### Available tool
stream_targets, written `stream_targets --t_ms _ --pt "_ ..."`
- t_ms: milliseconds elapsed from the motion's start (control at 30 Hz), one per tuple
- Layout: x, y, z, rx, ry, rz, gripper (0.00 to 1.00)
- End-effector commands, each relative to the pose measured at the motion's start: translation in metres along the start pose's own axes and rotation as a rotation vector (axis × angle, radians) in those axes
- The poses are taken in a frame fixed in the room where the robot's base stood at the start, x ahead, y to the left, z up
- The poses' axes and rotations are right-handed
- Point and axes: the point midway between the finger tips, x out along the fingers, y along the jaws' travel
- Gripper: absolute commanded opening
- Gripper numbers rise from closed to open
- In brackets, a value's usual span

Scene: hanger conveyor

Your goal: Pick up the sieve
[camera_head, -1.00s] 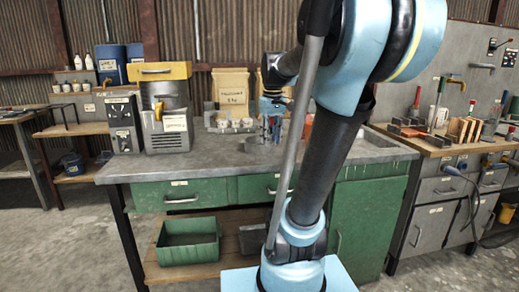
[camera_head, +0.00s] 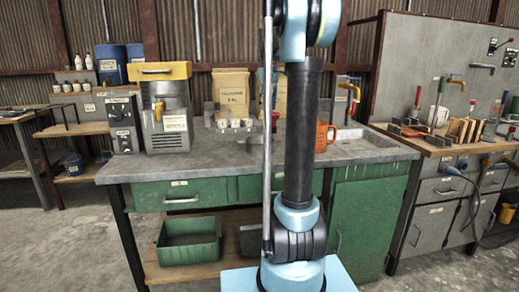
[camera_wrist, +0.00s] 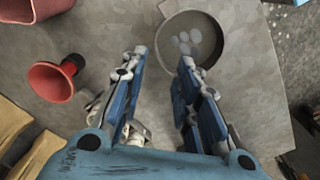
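The round, dark-rimmed pan in the wrist view looks like the sieve (camera_wrist: 222,52). It lies on the grey worktop, with several pale round spots inside it and a short stub at its upper left. My gripper (camera_wrist: 163,58) is open and empty. Its two blue fingers point toward the pan, with the right fingertip near the pan's lower left rim. I cannot tell the height between them. In the head view my arm hides the gripper, and I cannot make out the sieve there.
A red funnel (camera_wrist: 52,82) lies left of the fingers, with a red jug (camera_wrist: 30,8) beyond it. The jug also shows in the head view (camera_head: 321,137). A yellow-topped machine (camera_head: 164,110) stands on the left of the worktop (camera_head: 225,160). The worktop's front middle is clear.

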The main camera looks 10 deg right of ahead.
Motion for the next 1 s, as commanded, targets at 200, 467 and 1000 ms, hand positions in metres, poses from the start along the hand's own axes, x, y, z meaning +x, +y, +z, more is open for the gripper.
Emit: stream_targets --t_ms 200,467,1000 --pt "0.04 0.0 0.0 0.001 0.0 0.0 0.29" --pt "0.084 0.0 0.001 0.002 0.0 0.0 0.29" --pt "0.135 0.005 0.002 0.003 0.0 0.0 0.29"
